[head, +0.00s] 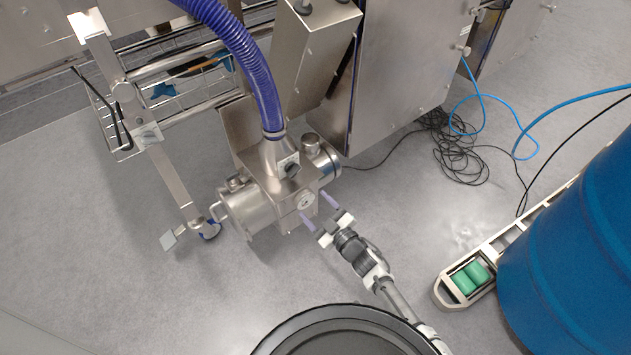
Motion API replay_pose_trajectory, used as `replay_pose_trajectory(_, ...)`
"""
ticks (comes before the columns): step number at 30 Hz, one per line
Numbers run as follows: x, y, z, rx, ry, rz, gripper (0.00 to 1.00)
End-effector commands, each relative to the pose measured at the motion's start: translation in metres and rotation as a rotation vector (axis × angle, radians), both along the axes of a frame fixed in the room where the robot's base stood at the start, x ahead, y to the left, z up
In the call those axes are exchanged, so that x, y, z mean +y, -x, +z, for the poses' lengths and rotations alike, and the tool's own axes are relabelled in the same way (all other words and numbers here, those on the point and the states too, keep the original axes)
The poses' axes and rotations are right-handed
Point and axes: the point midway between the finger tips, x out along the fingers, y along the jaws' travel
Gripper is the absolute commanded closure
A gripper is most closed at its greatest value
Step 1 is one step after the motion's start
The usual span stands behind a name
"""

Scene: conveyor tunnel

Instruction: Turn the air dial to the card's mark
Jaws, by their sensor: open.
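A small round pale dial face (307,200) sits on the front of a steel unit (249,208) on the machine. A black knob (291,168) is on the unit's upper face. I cannot tell for certain which is the air dial, and no marking is readable. My gripper (318,209) is open and empty, its two purple-grey fingers pointing at the unit. The fingertips lie on either side of the pale dial face, close to it; I cannot tell whether they touch. I cannot identify the card with its mark.
A ribbed blue hose (245,60) rises from the unit. A steel leg (165,175) and wire basket (120,120) stand left. Black cables (460,155) and a blue line (560,103) lie right. A blue drum (575,260) and pale rail (505,243) are lower right. Floor is clear lower left.

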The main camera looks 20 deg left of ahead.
Motion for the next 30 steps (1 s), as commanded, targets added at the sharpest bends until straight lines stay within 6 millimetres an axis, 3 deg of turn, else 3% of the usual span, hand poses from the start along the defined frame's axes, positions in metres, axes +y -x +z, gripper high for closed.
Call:
replay_pose_trajectory(3, -0.015, -0.013, -0.007, -0.019, 0.033, -0.003, 0.33)
replay_pose_trajectory(7, -0.011, -0.020, -0.005, -0.022, 0.036, -0.004, 0.33)
replay_pose_trajectory(30, 0.076, -0.086, -0.006, -0.020, 0.035, -0.003, 0.33)
